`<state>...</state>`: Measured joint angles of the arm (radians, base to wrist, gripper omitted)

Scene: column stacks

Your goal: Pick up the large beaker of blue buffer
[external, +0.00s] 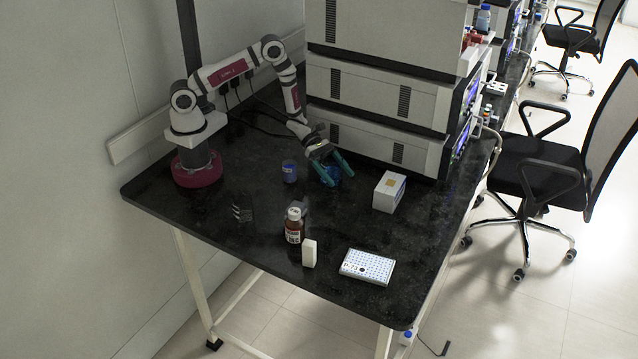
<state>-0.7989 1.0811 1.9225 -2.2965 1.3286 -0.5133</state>
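A white box (389,192) stands close to the right of my gripper. Stacked instruments (378,135) rise behind. The front left bench is clear.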

